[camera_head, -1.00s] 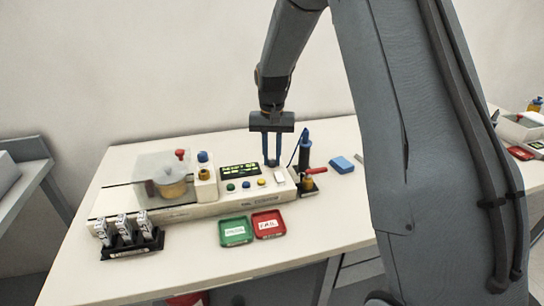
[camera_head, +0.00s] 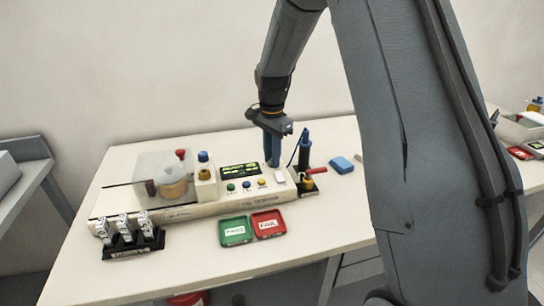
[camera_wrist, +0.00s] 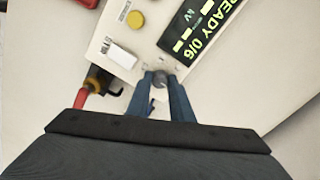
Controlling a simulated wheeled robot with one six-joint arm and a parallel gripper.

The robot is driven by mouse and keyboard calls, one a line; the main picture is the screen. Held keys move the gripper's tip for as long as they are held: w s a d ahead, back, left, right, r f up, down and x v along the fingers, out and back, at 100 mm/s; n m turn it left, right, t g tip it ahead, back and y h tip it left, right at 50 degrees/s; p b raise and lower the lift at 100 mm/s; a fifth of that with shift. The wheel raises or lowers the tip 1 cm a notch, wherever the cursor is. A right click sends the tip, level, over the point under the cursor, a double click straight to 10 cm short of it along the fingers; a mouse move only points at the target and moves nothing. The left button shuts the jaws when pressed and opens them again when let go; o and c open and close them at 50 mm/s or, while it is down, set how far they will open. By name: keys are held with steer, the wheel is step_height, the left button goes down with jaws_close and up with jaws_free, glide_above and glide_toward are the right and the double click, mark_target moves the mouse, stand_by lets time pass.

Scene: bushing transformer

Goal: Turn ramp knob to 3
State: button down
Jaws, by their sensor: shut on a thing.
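My gripper (camera_head: 272,150) points down over the right end of the white test console (camera_head: 210,208). In the wrist view its two blue fingers (camera_wrist: 161,92) are closed on a small grey ramp knob (camera_wrist: 160,78) at the console's edge. The knob is partly covered by the fingers, and its pointer and scale cannot be read. The console display (camera_wrist: 207,22) shows green text reading "READY 0/6" and "kV". A yellow button (camera_wrist: 135,19) and a white labelled switch (camera_wrist: 119,53) sit near the knob.
A red-handled device (camera_head: 312,178) and a dark blue post stand just right of the console. A blue block (camera_head: 341,165) lies farther right. Green (camera_head: 235,231) and red (camera_head: 268,224) trays lie in front. A black rack (camera_head: 133,244) holds several white pieces at front left.

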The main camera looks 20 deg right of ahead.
steer(key=shift+w+r+m, duration=0.1)
steer(key=shift+m, duration=0.4)
steer(key=c, duration=1.6)
jaws_free()
steer(key=shift+o, duration=0.2)
steer(key=shift+r, duration=0.1)
step_height(320, 180, up, 8)
steer(key=shift+d+f+b, duration=0.1)
steer(key=shift+f+b, duration=0.1)
steer(key=shift+b, duration=0.95)
steer(key=s+f+n, duration=0.2)
steer(key=s+n, duration=0.2)
steer(key=s, duration=0.4)
steer(key=s+f+n+t, duration=0.1)
steer(key=s+f+n, duration=0.2)
steer(key=s, duration=0.6)
steer(key=s+f+n, duration=0.2)
steer(key=s+n, duration=0.4)
steer(key=s, duration=0.2)
steer(key=shift+s+f+n, duration=0.25)
steer(key=shift+s+n, duration=0.1)
steer(key=shift+n, duration=0.05)
